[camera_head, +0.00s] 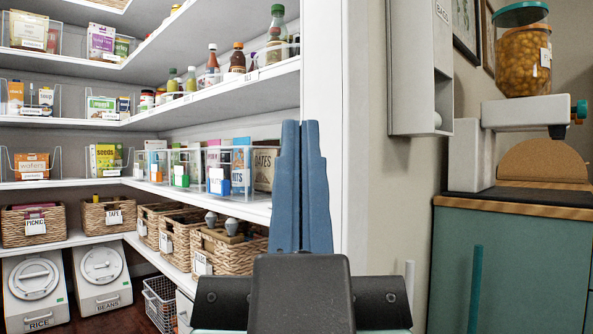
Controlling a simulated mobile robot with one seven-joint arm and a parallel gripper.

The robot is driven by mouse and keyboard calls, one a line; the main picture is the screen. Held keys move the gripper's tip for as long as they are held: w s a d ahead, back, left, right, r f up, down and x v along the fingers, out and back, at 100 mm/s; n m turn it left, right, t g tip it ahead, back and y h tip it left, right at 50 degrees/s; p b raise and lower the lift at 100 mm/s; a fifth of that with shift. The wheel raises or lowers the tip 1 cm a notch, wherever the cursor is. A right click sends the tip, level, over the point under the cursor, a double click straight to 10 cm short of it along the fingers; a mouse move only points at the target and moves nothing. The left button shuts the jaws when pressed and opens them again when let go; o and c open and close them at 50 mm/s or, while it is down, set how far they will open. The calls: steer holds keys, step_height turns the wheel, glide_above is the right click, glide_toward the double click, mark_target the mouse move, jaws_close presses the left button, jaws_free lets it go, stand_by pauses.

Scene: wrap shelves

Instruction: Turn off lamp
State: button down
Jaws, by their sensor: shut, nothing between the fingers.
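I cannot make out a lamp or a lamp switch in this view. My gripper (300,126) stands upright at the front, with its two blue fingers pressed together and nothing between them. It is in front of the white shelf edge and door frame, and hides part of both. I cannot tell how far it is from the shelves.
Pantry shelves (225,97) with bottles and boxes fill the left. Woven baskets (35,226) stand on a lower shelf. A white post (323,65) borders them. A white wall dispenser (408,70) and a green cabinet (530,265) with a jar dispenser (522,60) are at right.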

step_height(320, 180, up, 18)
steer(key=p, duration=1.5)
steer(key=shift+f, duration=0.1)
steer(key=shift+w, duration=0.1)
